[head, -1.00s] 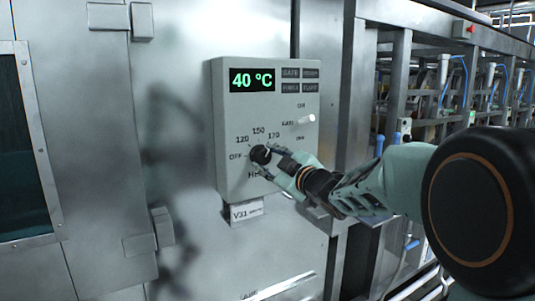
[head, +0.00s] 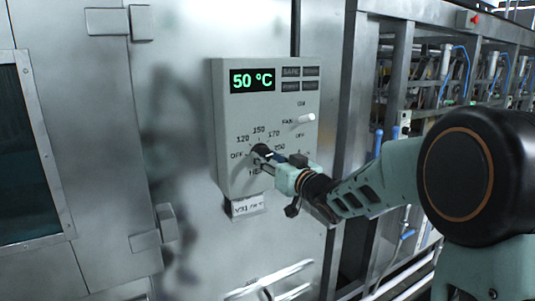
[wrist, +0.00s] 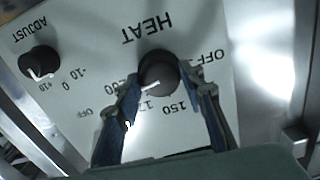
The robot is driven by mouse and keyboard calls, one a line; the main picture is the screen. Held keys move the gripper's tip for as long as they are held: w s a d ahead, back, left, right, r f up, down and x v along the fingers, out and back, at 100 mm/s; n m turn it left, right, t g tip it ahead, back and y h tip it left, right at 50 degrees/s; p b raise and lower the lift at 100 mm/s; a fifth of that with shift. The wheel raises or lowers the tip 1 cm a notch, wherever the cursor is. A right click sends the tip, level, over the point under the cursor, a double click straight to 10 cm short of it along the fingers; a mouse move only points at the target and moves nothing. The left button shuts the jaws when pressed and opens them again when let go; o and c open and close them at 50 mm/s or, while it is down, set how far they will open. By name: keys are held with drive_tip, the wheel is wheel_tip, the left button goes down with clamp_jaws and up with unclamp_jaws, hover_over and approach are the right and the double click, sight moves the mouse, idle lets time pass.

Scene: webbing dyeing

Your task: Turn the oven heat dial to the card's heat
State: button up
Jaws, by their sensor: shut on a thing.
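The black heat dial (head: 259,151) is on the lower part of the grey control panel (head: 226,130); in the wrist view the dial (wrist: 160,68) sits beside the upside-down word HEAT. My gripper (head: 276,160) is shut on the dial, with its blue fingers (wrist: 165,87) on either side of it. The dial's white pointer (wrist: 150,86) points to the lower left, between the 200 mark and the partly hidden 170 mark. The green display (head: 252,80) reads 50 °C. A small white card (head: 247,205) hangs under the panel; V31 seems legible, but its heat is not.
A light fan switch (head: 304,119) projects from the panel above my gripper. A black adjust knob (wrist: 38,62) shows in the wrist view. A metal door handle (head: 270,281) is below, and a metal frame with blue hoses (head: 465,75) stands to the right.

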drive_tip(key=shift+r+m, duration=0.1)
drive_tip(key=shift+m, duration=0.5)
drive_tip(key=shift+p, duration=0.3)
drive_tip(key=o, duration=1.2)
drive_tip(key=shift+c, duration=0.2)
drive_tip(key=v, duration=1.2)
drive_tip(key=shift+w, duration=0.15)
